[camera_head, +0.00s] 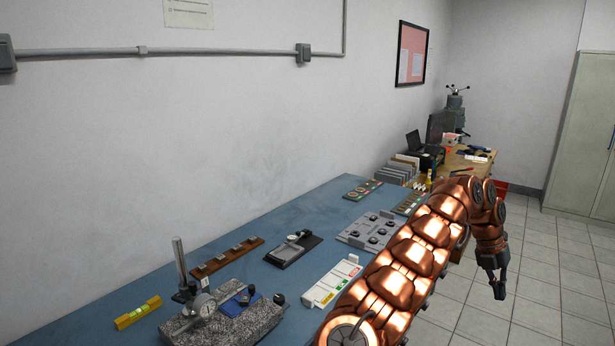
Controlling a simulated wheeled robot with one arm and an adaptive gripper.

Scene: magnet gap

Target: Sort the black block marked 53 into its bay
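My gripper (497,286) hangs at the right over the tiled floor, clear of the table, with its fingers pointing down. They are too small to show whether they are open or shut, and I see nothing in them. A white tray (326,291) with green, yellow and red patches stands at the table's front edge, just left of my arm; it looks like the bays. No number 53 can be read. Small dark pieces sit on a brown wooden rack (228,258) and on a grey plate (371,230). I cannot tell which is the block.
A dial gauge stand (181,263) rises from a granite block (229,322) at the front left. A yellow level (138,312) lies left of it. A black-based device (294,249) sits mid-table. My copper arm covers part of the table's right side. Bare blue tabletop (120,296) lies along the wall.

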